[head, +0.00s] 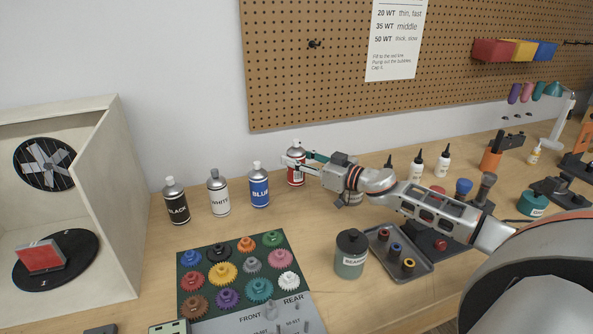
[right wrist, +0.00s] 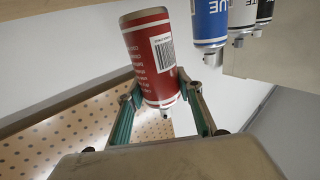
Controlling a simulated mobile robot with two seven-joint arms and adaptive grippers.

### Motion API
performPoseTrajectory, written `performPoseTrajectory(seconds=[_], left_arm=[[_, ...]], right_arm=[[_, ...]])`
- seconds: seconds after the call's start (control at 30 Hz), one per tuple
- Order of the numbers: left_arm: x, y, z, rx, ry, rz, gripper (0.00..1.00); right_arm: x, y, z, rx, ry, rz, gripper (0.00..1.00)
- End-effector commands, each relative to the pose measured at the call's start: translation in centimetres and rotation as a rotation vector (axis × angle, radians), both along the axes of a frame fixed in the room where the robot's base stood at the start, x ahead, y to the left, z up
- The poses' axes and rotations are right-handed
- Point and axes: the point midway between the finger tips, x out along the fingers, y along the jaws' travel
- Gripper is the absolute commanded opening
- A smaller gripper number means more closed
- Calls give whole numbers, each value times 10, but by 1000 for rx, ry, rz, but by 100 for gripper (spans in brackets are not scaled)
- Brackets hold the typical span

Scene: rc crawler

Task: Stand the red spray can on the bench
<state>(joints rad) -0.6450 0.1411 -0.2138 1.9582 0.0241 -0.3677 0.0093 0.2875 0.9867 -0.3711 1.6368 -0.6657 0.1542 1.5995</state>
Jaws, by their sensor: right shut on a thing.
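The red spray can (head: 296,174) stands about upright at the right end of a row of spray cans near the wall. It also shows in the right wrist view (right wrist: 152,60), upside down in that picture, between the two fingers. My right gripper (head: 289,159) reaches it from the right and is shut on its upper part. I cannot tell whether the can's base touches the bench (head: 330,215) or hangs just above it. My left gripper is out of view.
The blue (head: 260,190), white (head: 219,199) and black (head: 177,206) cans stand to its left, blue closest. A mat with coloured gears (head: 222,272), a dark-lidded jar (head: 350,258) and a tray (head: 411,255) lie nearer. A wooden booth (head: 120,200) is at left.

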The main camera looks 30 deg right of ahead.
Motion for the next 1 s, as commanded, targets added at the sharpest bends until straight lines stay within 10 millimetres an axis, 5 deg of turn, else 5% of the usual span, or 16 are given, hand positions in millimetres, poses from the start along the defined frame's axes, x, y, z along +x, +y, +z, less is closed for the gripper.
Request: performPoseTrajectory(seconds=[0.2, 1.0], left_arm=[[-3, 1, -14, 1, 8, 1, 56], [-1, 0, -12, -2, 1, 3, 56]], right_arm=[[0, 1, -34, 4, 3, 0, 6], [-1, 2, -52, 2, 11, 2, 6]])
